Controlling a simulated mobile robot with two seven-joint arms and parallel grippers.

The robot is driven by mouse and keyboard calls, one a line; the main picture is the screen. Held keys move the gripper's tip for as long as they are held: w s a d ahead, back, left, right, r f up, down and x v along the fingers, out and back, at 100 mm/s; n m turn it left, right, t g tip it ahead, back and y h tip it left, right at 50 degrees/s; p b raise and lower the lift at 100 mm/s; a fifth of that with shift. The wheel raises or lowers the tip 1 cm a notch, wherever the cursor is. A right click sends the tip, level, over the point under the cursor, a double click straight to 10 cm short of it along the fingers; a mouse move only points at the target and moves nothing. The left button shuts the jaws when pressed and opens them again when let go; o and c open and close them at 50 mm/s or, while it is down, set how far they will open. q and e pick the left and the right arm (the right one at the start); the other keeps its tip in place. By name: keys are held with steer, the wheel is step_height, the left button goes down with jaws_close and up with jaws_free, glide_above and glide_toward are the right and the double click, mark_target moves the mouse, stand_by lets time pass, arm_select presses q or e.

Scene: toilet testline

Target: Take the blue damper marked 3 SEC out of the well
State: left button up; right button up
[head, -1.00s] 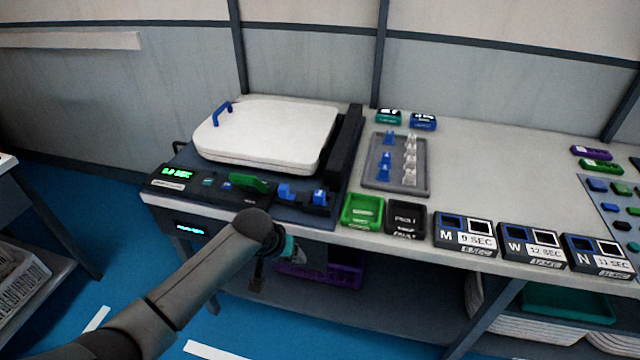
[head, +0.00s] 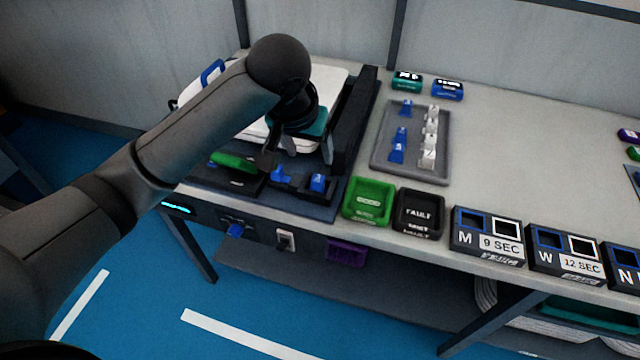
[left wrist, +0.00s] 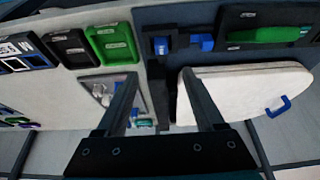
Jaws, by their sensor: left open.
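Two blue pieces sit at the front of the test rig: a blue block (head: 318,182) on the right, which seems to stand in the well, and a blue piece (head: 280,175) beside it on the left. I cannot read 3 SEC on either. The left wrist view also shows the block (left wrist: 160,45) and the other piece (left wrist: 207,42). My left gripper (head: 298,156) is open, empty and pointing down, above and behind the two pieces, over the front of the white seat (head: 334,85). My right gripper is out of view.
A green bin (head: 369,200) and a black FAULT bin (head: 419,213) stand at the front edge. A dark upright bar (head: 355,125) flanks the seat. A green lever (head: 233,162) lies left.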

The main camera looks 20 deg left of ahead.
arm_select(q)
steer(key=b, duration=0.2)
glide_toward(318, 179)
step_height(318, 179, down, 2)
steer(key=shift+w+d+f+b, duration=0.15)
steer(key=shift+w+f+b, duration=0.2)
steer(key=shift+w+f, duration=0.5)
steer(key=b+x, duration=0.1)
steer(key=x, duration=0.1)
steer(key=shift+f, duration=0.3)
steer(key=shift+b+x, duration=0.5)
steer(key=shift+x, duration=0.55)
steer(key=shift+w, duration=0.1)
steer(key=c, duration=0.7)
jaws_close()
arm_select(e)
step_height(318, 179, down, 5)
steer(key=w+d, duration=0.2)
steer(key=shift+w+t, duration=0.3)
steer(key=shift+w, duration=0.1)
